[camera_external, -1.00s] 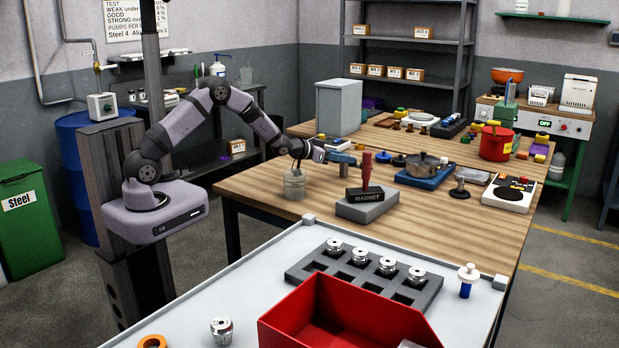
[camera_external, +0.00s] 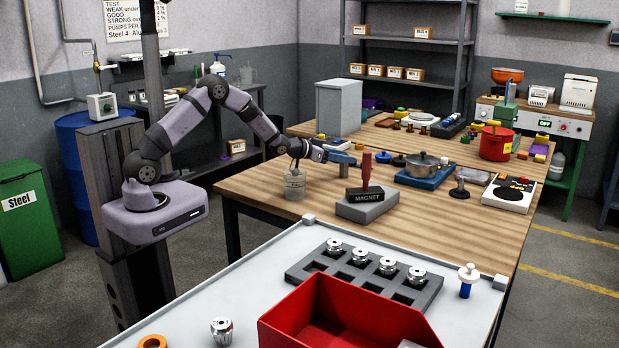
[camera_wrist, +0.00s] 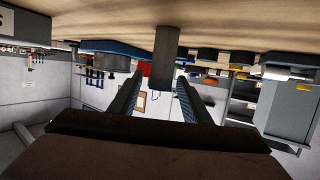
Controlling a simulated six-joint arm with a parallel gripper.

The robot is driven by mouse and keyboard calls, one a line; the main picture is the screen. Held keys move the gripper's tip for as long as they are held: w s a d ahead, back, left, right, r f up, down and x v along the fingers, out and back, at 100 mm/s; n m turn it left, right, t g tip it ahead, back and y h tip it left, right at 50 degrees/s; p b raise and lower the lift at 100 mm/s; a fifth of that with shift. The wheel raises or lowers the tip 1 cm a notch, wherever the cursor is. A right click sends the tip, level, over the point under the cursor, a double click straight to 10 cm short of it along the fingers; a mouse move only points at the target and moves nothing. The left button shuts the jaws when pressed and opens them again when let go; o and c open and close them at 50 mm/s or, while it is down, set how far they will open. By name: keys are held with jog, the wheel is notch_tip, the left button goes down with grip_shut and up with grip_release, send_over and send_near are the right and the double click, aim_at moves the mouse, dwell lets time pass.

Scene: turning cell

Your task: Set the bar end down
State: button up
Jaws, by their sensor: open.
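A grey, square-sided block, which looks like the bar end (camera_wrist: 165,58), stands against the wooden tabletop in the wrist view, where the picture is upside down. My gripper (camera_wrist: 160,92) has its two dark fingers apart, one to each side of the block's line. I cannot tell whether either finger touches it. In the outside view my gripper (camera_external: 336,156) is low over the near-left part of the wooden table (camera_external: 262,190), pointing right.
A glass jar (camera_external: 295,186) stands just below my wrist. A grey magnet block (camera_external: 366,210) with a red-handled tool (camera_external: 367,170) is close in front of the gripper. A pot on a blue base (camera_external: 424,176) stands further right. A grey cabinet (camera_external: 338,107) is behind.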

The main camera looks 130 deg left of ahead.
jog(key=b+v, duration=0.2)
jog(key=v, duration=0.9)
jog(key=shift+d, duration=0.2)
jog(key=shift+s, duration=0.1)
